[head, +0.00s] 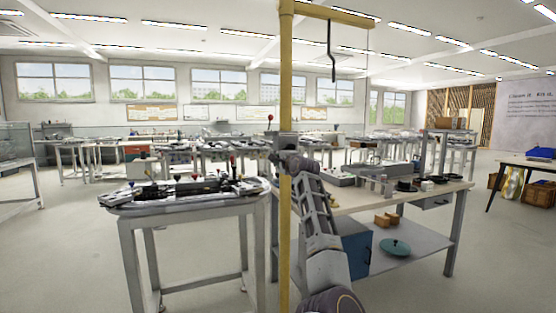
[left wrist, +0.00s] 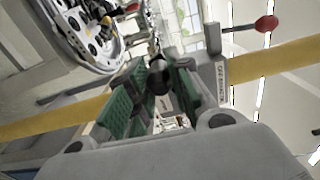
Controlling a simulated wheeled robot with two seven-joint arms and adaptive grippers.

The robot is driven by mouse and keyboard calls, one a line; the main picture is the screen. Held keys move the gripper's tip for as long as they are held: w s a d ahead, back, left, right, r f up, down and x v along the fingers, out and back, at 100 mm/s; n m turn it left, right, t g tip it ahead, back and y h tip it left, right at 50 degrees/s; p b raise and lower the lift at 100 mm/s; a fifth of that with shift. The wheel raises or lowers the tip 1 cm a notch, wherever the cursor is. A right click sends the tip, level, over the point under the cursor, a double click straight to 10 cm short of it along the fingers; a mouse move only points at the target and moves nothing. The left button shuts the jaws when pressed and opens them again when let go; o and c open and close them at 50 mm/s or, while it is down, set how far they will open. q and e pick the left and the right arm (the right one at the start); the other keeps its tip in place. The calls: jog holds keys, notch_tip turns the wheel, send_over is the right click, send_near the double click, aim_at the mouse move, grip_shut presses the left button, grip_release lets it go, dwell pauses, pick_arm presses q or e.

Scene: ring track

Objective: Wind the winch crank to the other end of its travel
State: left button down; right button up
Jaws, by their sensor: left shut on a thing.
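The winch (head: 287,141) is mounted on a yellow post (head: 285,230). A red-knobbed lever (head: 270,118) stands up beside it; its red knob also shows at the upper right in the left wrist view (left wrist: 266,23). My left gripper (head: 288,160) is at the winch, in front of the post. In the left wrist view, a dark rounded crank handle (left wrist: 160,76) sits between the green-padded fingers of the left gripper (left wrist: 158,92), which is shut on it. My gripper and arm hide most of the crank in the head view. My right gripper is not in view.
A yellow boom with a dark hook (head: 332,62) extends above. A track table (head: 190,196) stands left of the post, and a workbench (head: 425,195) with small items stands right. Open floor (head: 70,265) lies at the left.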

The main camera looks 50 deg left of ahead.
pick_arm(q)
jog(key=shift+f, duration=0.2)
jog(key=c, duration=1.3)
grip_release()
jog(key=shift+w, duration=0.1)
jog(key=shift+o, duration=0.2)
jog(key=shift+r, duration=0.1)
jog(key=shift+d, duration=0.25)
jog(key=v, duration=1.1)
jog(key=shift+s+d, duration=0.25)
jog(key=shift+d, duration=0.1)
